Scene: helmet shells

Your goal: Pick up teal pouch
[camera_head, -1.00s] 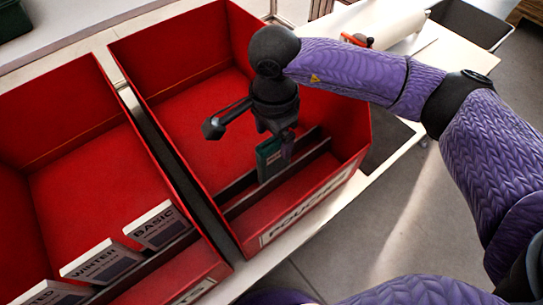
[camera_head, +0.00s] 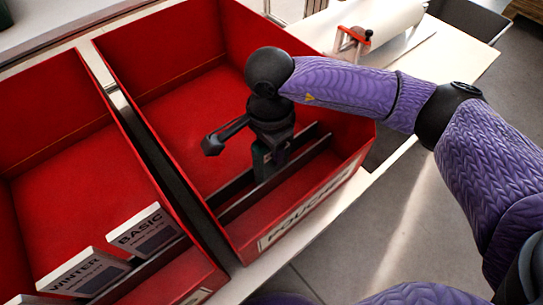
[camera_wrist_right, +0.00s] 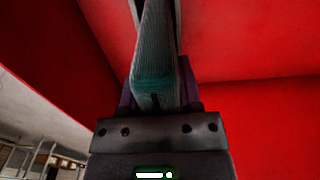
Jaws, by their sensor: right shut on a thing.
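The teal pouch (camera_head: 262,160) stands against the dark divider in the right red bin, mostly hidden behind my right gripper (camera_head: 270,152) in the head view. My right gripper is shut on the pouch, with its wrist above the bin. In the right wrist view the pouch (camera_wrist_right: 157,65) rises edge-on between the fingers of the gripper (camera_wrist_right: 160,95). Whether the pouch touches the bin floor cannot be seen. My left gripper is not in view.
The right red bin (camera_head: 165,110) bears a pouches label (camera_head: 310,208) on its front. The left red bin (camera_head: 75,165) holds white boxes (camera_head: 143,231) behind a divider. A white roll (camera_head: 378,22) lies on the table at the back right. High bin walls surround my gripper.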

